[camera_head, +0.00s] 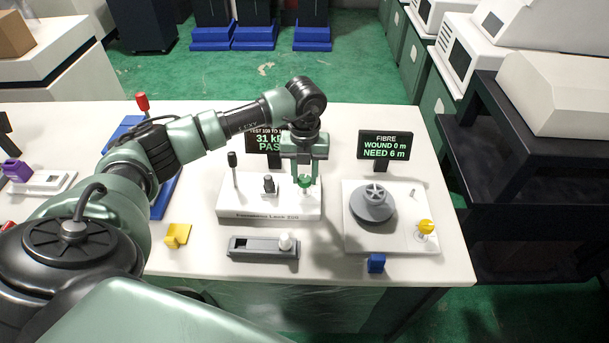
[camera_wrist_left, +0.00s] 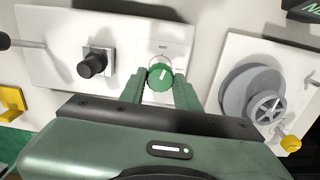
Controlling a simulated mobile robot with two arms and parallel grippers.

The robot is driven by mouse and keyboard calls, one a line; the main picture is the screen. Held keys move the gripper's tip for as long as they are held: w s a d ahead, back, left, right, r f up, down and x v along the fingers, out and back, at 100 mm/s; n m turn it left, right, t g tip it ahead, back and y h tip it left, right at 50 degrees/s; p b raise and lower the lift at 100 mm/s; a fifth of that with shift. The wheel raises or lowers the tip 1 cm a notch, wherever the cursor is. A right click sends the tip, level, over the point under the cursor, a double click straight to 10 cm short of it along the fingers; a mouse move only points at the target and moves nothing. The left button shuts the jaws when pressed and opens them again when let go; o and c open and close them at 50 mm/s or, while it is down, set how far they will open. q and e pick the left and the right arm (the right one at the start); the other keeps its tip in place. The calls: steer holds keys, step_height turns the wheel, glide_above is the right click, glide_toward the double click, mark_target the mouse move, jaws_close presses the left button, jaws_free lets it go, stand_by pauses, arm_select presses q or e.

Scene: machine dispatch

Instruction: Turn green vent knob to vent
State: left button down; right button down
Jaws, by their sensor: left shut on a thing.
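The green vent knob (camera_head: 304,182) sits on the right part of the white test unit (camera_head: 262,211). My left gripper (camera_head: 305,180) reaches down over it from above. In the left wrist view the knob (camera_wrist_left: 160,76) shows between the fingertips of my left gripper (camera_wrist_left: 160,84), with a white pointer line on its face and small lettering above it. The fingers are shut on the knob's sides. The pointer line is slightly tilted from upright. My right gripper is not in view.
A black knob (camera_head: 269,184) and a black lever (camera_head: 233,168) stand left of the green knob. A display (camera_head: 265,142) behind reads PASS, partly hidden by my arm. A grey winder (camera_head: 374,203) stands right. A grey slider box (camera_head: 263,249) lies in front.

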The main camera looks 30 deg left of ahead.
mark_target(305, 177)
arm_select(q)
steer(key=shift+w+r+n, duration=0.1)
steer(key=shift+n, duration=1.2)
steer(key=c, duration=1)
jaws_free()
step_height(305, 177, up, 7)
steer(key=shift+f+b, duration=0.2)
steer(key=shift+b, duration=0.8)
steer(key=shift+r, duration=0.6)
steer(key=shift+f, duration=0.1)
